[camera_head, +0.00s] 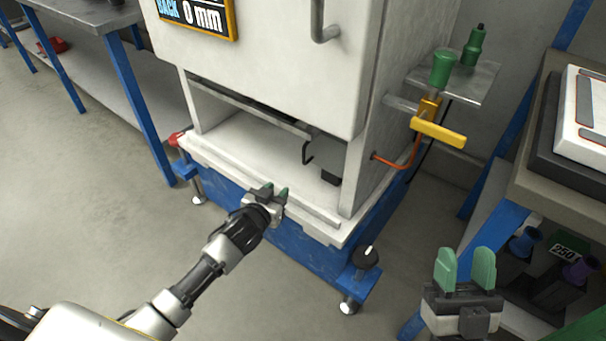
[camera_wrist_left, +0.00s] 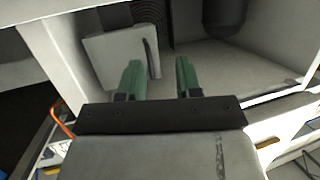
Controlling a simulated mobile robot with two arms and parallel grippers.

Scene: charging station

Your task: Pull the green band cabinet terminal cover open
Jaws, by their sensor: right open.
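The white cabinet (camera_head: 275,70) stands in the middle of the head view, with an open recess under its door. A small grey panel (camera_head: 328,147) with a dark hooked handle (camera_head: 307,152) shows inside the recess. A pale panel (camera_wrist_left: 112,60) with a dark handle (camera_wrist_left: 149,58) shows beyond the fingers in the left wrist view. I see no green band on either panel, so I cannot tell which is the terminal cover. My left gripper (camera_head: 273,191) is open and empty at the recess's front edge, apart from the handle. My right gripper (camera_head: 467,268) is open and empty at lower right.
A yellow-handled valve (camera_head: 438,133) and an orange tube (camera_head: 400,163) are on the cabinet's right side. A blue base with a black knob (camera_head: 365,257) carries the cabinet. A bench (camera_head: 560,190) stands at right, another (camera_head: 85,15) at left. The left floor is clear.

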